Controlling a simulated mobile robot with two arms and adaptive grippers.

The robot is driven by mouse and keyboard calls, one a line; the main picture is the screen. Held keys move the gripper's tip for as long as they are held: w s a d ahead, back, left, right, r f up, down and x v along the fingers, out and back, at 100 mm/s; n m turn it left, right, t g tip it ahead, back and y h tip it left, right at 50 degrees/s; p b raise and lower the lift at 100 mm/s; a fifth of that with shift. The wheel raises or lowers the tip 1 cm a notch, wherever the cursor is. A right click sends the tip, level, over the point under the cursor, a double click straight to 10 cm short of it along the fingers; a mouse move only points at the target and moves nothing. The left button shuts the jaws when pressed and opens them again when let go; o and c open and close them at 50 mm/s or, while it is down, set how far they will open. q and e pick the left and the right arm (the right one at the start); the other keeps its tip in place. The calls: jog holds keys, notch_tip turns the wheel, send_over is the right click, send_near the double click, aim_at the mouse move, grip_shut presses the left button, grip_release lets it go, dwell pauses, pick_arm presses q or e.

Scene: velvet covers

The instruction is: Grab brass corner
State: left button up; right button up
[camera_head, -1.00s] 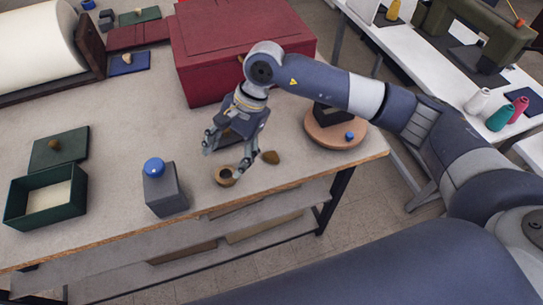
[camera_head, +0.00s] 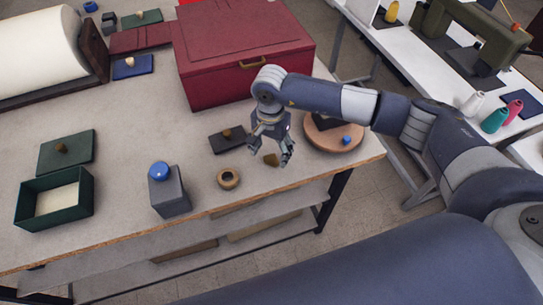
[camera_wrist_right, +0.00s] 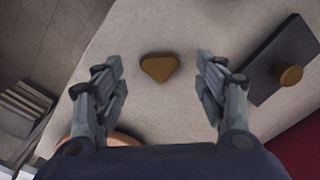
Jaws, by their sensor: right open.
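The brass corner (camera_head: 270,159) is a small brown-gold rounded triangular piece lying on the grey tabletop near its front edge. In the right wrist view the brass corner (camera_wrist_right: 159,68) lies flat, centred between my fingers and a little beyond their tips. My left gripper is not in view.
A round wooden board (camera_head: 345,138) sits to the right. A red chest (camera_head: 215,60) stands behind. A blue-topped grey block (camera_head: 172,195) stands farther left.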

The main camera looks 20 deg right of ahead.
aim_at(271, 160)
jog(key=shift+f+p, duration=0.55)
jog(key=shift+f, duration=1.05)
jog(key=c, duration=1)
jog(key=shift+r, duration=0.1)
